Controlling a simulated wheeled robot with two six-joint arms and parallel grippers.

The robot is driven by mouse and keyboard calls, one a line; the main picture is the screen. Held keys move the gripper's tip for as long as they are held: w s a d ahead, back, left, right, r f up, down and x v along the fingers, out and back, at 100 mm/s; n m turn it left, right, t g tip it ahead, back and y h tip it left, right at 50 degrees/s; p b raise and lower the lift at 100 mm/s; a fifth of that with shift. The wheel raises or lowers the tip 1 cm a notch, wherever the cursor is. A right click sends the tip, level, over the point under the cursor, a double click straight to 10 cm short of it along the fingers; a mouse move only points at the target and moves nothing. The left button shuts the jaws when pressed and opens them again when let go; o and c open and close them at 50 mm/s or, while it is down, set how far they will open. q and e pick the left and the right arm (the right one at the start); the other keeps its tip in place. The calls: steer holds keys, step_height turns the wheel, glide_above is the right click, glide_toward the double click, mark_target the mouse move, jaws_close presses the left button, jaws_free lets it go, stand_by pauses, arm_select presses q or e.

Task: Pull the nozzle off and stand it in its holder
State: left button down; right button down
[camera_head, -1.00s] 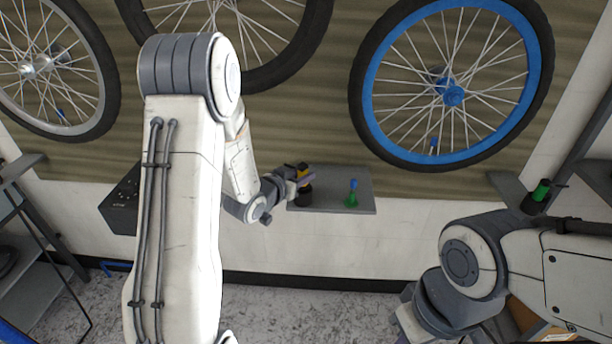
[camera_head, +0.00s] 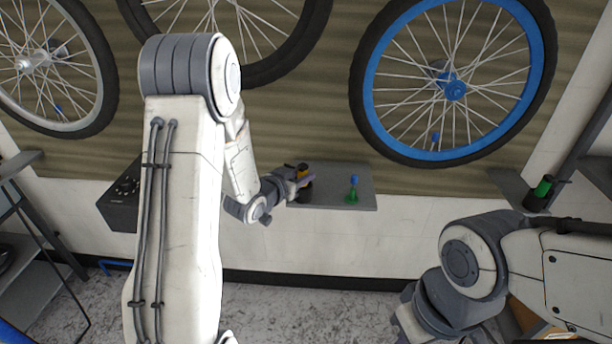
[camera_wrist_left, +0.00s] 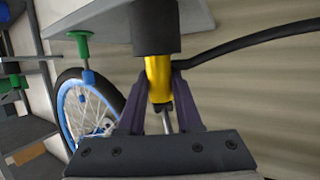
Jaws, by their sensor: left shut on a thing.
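The nozzle (camera_head: 303,172) has a yellow body with a dark tip, at the left end of a small grey wall shelf (camera_head: 335,197). My left gripper (camera_head: 298,184) is shut on it. In the left wrist view, which looks upside down, the two fingers (camera_wrist_left: 160,118) close on the yellow nozzle (camera_wrist_left: 158,78). Its other end meets a black cylindrical holder (camera_wrist_left: 155,28) against the shelf; the nozzle appears to sit in it, but the depth is hidden. A black hose (camera_wrist_left: 235,45) runs off right. My right gripper is not in view; only its arm shows.
A green piece with a blue top (camera_head: 353,190) stands on the same shelf, close right of the nozzle. A blue-rimmed wheel (camera_head: 452,158) hangs above. A dark box (camera_head: 120,207) is on the wall at left. Another green piece (camera_head: 543,187) stands at far right.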

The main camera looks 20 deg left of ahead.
arm_select(q)
steer(key=c, duration=0.5)
jaws_free()
steer(key=shift+o, duration=0.5)
steer(key=shift+s, duration=0.15)
